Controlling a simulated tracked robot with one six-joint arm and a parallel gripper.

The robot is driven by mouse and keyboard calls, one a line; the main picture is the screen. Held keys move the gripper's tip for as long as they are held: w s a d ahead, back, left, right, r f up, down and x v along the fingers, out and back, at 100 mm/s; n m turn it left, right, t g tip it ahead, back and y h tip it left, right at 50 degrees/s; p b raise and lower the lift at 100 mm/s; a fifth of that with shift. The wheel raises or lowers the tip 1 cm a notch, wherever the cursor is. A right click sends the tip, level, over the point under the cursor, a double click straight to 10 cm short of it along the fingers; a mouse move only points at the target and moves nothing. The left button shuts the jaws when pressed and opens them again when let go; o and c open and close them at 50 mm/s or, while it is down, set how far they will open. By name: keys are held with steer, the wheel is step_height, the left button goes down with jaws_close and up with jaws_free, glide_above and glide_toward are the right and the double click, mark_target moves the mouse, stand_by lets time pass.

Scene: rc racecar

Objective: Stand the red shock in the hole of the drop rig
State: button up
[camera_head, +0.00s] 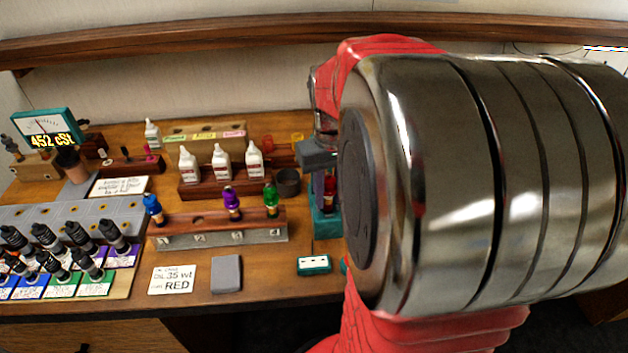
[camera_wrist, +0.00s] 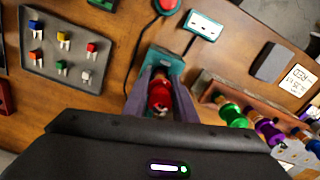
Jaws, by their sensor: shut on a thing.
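The red shock (camera_wrist: 159,95) is between the two fingers of my gripper (camera_wrist: 160,100) in the wrist view. It also shows in the head view (camera_head: 330,188), partly hidden by my arm. My gripper (camera_head: 319,156) is shut on it. The teal drop rig (camera_wrist: 165,60) lies right at the shock in the wrist view, and its teal base (camera_head: 325,226) shows below the shock in the head view. The shock looks upright over the rig. The hole is hidden, so I cannot tell whether the shock's lower end is in it.
A wooden rack (camera_head: 195,238) with blue, purple and green shocks stands left of the rig. A teal box (camera_head: 314,265), a grey block (camera_head: 226,274) and a RED card (camera_head: 172,280) lie in front. A grey tray (camera_wrist: 52,83) of coloured pieces is on the other side.

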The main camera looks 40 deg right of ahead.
steer(key=shift+f, duration=0.65)
steer(key=o, duration=1.1)
step_height(320, 180, up, 14)
steer(key=shift+f, duration=0.1)
stand_by(1.0)
steer(key=s+a+f+n+t, duration=0.1)
steer(key=a+f+t, duration=0.1)
steer(key=a, duration=0.5)
steer(key=s+a+f+n+t, duration=0.1)
steer(key=a+f, duration=0.1)
steer(key=a, duration=0.6)
steer(key=s+a+f+n+t, duration=0.1)
steer(key=s+a+f+t, duration=0.1)
steer(key=a, duration=0.5)
steer(key=shift+s+a+f+n+t, duration=0.1)
steer(key=shift+a+n+t, duration=0.2)
steer(key=shift+n, duration=0.1)
